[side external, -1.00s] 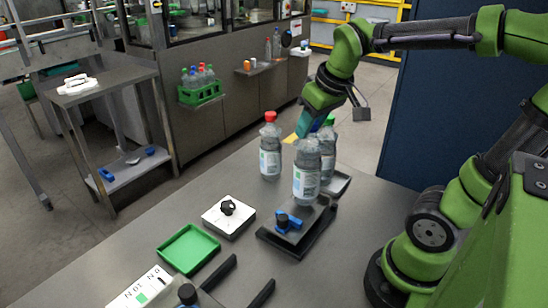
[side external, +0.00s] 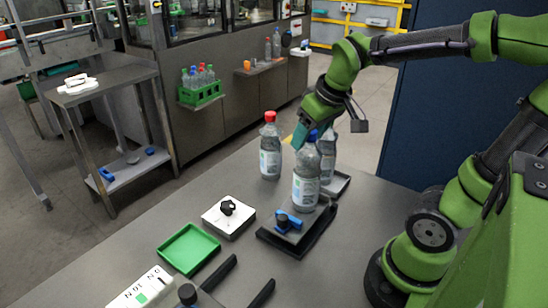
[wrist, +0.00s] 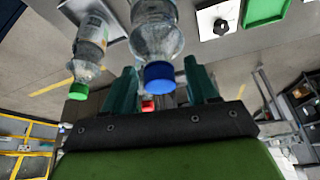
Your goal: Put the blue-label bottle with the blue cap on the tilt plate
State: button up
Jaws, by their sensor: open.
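The blue-label bottle (side external: 306,188) with the blue cap stands upright on the black tilt plate (side external: 301,243), behind the plate's blue knob. My gripper (side external: 304,137) is at the bottle's neck and cap. In the wrist view the bottle (wrist: 155,32) points its blue cap (wrist: 159,77) between the two teal fingers of my gripper (wrist: 159,68). The fingers are open, one on each side of the cap. The side view partly hides the cap and fingertips.
A red-capped bottle (side external: 270,150) stands to the left on the table. Another bottle (side external: 328,158) stands close behind, with its green cap (wrist: 78,92) in the wrist view. A white knob box (side external: 229,216) and green tray (side external: 188,249) lie left of the plate.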

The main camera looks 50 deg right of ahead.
jog(key=d+v, duration=0.1)
jog(key=v, duration=1.1)
jog(key=a+f+m+t+y, duration=0.1)
jog(key=a+f+t+y, duration=0.1)
jog(key=a+f, duration=0.7)
jog(key=shift+s+f+m+t+y, duration=0.15)
jog(key=shift+m+t+y, duration=0.15)
jog(key=shift+m+y, duration=0.1)
